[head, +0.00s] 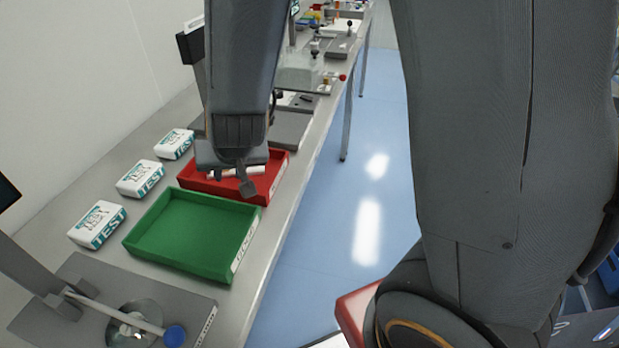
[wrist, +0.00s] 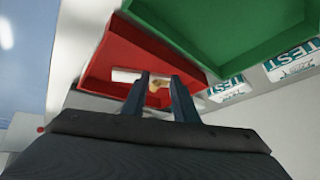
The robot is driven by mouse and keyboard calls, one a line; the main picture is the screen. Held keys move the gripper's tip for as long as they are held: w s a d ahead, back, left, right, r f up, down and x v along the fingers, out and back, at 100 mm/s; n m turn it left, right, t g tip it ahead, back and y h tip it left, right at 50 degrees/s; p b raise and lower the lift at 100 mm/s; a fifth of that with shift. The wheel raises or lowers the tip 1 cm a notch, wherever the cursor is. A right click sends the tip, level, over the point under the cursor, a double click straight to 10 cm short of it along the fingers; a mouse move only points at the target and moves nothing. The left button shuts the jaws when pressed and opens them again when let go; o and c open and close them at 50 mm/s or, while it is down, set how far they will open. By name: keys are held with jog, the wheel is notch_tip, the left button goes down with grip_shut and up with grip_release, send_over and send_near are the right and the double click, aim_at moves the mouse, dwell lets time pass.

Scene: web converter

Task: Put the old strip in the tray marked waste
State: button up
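A red tray (head: 272,182) stands on the bench behind the green tray. It also shows in the wrist view (wrist: 110,50). A white strip-like piece (head: 225,173) lies inside the red tray, and its white end shows in the wrist view (wrist: 125,75). A tan patch (wrist: 157,88) shows between my fingers; I cannot tell whether it belongs to the strip. My gripper (head: 247,180) is over the red tray, with its two fingers apart in the wrist view (wrist: 160,80). The label on the red tray is too small to read.
A green tray (head: 148,240) stands nearer, empty, with an unreadable label. Several white TEST packs (head: 97,224) line the bench's left side. A grey plate with a blue-knobbed lever (head: 175,335) is at the near end.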

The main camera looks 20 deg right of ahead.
jog(key=s+d+r+g, duration=0.1)
jog(key=s+d+g, duration=0.1)
jog(key=s+d, duration=0.3)
jog(key=s+d+r+n+g+h, duration=0.1)
jog(key=s+d+g, duration=0.2)
jog(key=s+d, duration=0.3)
jog(key=d, duration=0.4)
jog(key=shift+s+r, duration=0.25)
jog(key=shift+s, duration=0.05)
jog(key=shift+a+f+b, duration=0.1)
jog(key=shift+f+b, duration=0.7)
jog(key=shift+f, duration=0.1)
